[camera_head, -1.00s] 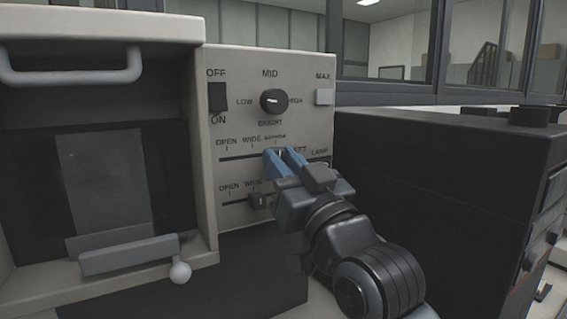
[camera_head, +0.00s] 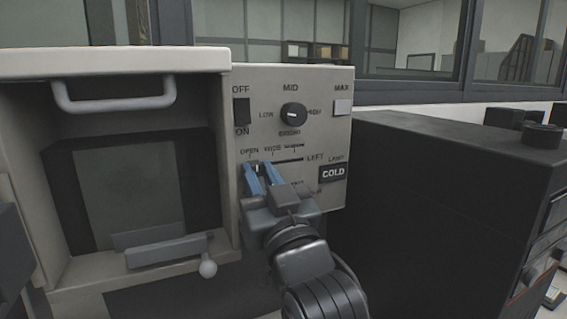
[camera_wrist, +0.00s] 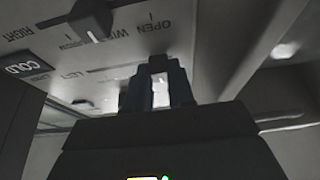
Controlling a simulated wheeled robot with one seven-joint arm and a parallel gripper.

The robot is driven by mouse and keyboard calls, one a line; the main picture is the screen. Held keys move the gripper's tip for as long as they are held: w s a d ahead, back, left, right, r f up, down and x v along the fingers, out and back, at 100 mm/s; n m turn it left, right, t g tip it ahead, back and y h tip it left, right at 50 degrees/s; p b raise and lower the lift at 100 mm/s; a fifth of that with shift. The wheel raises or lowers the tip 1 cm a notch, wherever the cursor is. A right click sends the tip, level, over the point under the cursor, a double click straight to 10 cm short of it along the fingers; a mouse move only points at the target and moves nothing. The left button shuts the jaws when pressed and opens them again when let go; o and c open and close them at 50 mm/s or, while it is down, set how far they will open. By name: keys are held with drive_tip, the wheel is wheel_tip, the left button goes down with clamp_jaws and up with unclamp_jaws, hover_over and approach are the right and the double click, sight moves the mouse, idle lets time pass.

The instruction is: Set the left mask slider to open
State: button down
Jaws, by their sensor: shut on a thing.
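The control panel (camera_head: 320,90) faces me with its upper slider track (camera_head: 290,160), marked LEFT at its right end. OPEN, WIDE and a blurred third label run above it. My gripper (camera_head: 259,168) has its blue fingertips at the track's left end, just below OPEN. It is shut on the left mask slider's knob, which is mostly hidden between the fingers. In the wrist view, upside down, the fingertips (camera_wrist: 160,85) close around a pale piece. The right slider's knob (camera_wrist: 91,20) shows there near WIDE; my gripper hides it in the head view.
A dial (camera_head: 293,115), an OFF/ON switch (camera_head: 242,112) and a MAX button (camera_head: 343,107) sit above the sliders. A COLD lamp (camera_head: 333,173) is at right. The open chamber with a handle (camera_head: 115,96) is close on the left. A dark cabinet (camera_head: 440,200) stands at right.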

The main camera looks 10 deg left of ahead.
drive_tip(key=shift+s+a, duration=0.25)
drive_tip(key=shift+a, duration=0.1)
drive_tip(key=c, duration=1)
unclamp_jaws()
drive_tip(key=shift+o, duration=0.2)
